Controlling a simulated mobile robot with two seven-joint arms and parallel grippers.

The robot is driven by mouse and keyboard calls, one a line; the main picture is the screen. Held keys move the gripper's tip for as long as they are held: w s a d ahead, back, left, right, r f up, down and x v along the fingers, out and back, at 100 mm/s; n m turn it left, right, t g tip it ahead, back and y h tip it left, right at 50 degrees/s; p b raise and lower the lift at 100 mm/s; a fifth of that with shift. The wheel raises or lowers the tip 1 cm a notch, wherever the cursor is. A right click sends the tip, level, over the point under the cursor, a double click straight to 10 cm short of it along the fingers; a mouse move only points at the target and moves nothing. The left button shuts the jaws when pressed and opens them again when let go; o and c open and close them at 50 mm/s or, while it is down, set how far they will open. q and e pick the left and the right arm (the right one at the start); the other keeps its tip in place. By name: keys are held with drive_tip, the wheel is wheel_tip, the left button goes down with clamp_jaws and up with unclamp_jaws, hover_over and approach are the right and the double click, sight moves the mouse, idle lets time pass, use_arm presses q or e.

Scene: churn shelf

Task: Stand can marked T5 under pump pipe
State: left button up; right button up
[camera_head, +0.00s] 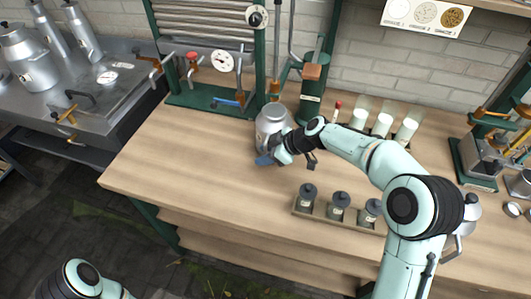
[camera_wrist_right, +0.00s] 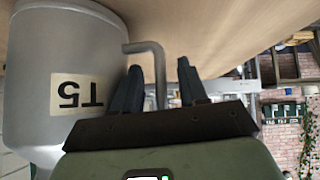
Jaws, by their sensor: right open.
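The grey metal can marked T5 (camera_head: 272,119) stands on the wooden bench, near its back edge, in front of the green pump (camera_head: 312,85). In the right wrist view the can (camera_wrist_right: 55,50) appears upside down with its T5 label facing me. Its bent handle (camera_wrist_right: 150,48) runs down between my right gripper's fingers (camera_wrist_right: 160,85), which are apart. In the head view my right gripper (camera_head: 274,158) is at the can's near side and partly covers it. The pump's pipe end is close behind the can; I cannot tell whether it is over the mouth. My left gripper is out of view.
A green stand with gauge and valves (camera_head: 215,98) is at the back left. The bench's left part is clear.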

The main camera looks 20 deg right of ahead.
drive_tip(key=shift+r, duration=0.2)
drive_tip(key=v, duration=1.2)
drive_tip(key=shift+f, duration=0.1)
